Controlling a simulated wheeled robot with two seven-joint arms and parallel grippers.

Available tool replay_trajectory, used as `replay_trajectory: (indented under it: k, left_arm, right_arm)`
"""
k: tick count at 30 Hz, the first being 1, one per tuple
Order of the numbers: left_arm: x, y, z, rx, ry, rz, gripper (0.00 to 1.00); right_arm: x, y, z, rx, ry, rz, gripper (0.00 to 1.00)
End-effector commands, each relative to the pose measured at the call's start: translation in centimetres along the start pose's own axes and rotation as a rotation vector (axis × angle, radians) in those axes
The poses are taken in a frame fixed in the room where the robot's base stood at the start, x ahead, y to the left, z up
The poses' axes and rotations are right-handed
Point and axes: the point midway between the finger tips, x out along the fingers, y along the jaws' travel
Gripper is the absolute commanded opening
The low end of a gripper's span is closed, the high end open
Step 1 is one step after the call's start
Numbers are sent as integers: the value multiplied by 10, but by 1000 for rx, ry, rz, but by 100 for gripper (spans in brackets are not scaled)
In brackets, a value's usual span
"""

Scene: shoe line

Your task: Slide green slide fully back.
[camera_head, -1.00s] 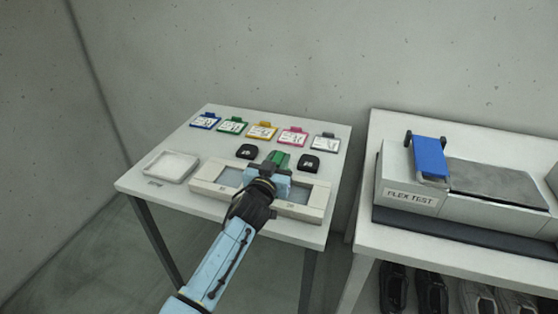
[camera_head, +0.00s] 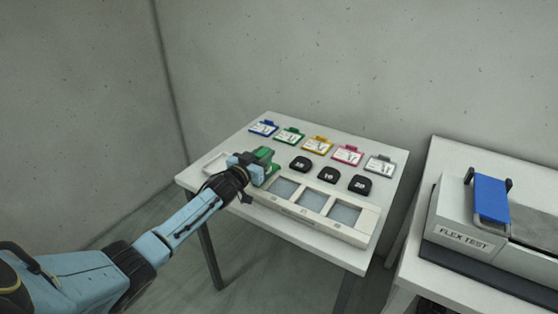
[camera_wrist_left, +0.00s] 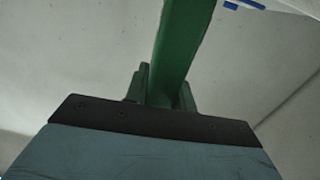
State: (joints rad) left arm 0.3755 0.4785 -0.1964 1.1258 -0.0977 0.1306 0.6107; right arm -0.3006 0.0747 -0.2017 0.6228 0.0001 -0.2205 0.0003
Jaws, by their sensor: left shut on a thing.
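The green slide (camera_head: 264,155) sits at the left end of a pale sizing frame (camera_head: 365,222) on the white table. My left gripper (camera_head: 253,168) is shut on the green slide, partly hiding it and the frame's left end. In the left wrist view the green slide (camera_wrist_left: 181,45) rises as a long bar just beyond the dark front edge of my gripper. My right gripper is not in view.
Three black numbered pads (camera_head: 329,175) lie behind the frame. Several coloured tags, including a yellow one (camera_head: 318,145), line the back of the table. A white tray (camera_head: 212,161) lies left of my gripper. A flex test machine (camera_head: 462,238) stands on another table at right.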

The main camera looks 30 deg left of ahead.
Motion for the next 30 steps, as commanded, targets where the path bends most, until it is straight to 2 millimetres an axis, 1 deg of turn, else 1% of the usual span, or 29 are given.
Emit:
replay_trajectory:
  k: [1,6,15,16,20,21,30]
  left_arm:
    - [0,-5,0,2,-1,-1,0]
    - [0,-12,0,1,-1,-1,0]
    - [0,-14,0,2,-1,-4,0]
    - [0,-15,0,2,-1,-4,28]
    - [0,-14,0,2,-1,-3,45]
    - [0,-14,0,1,0,-2,47]
    - [-2,-12,0,0,-1,0,47]
  right_arm:
    - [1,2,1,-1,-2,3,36]
    - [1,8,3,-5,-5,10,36]
    - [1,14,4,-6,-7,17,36]
    - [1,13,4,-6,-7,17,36]
    - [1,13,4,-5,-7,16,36]
    - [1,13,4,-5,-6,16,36]
    - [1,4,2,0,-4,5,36]
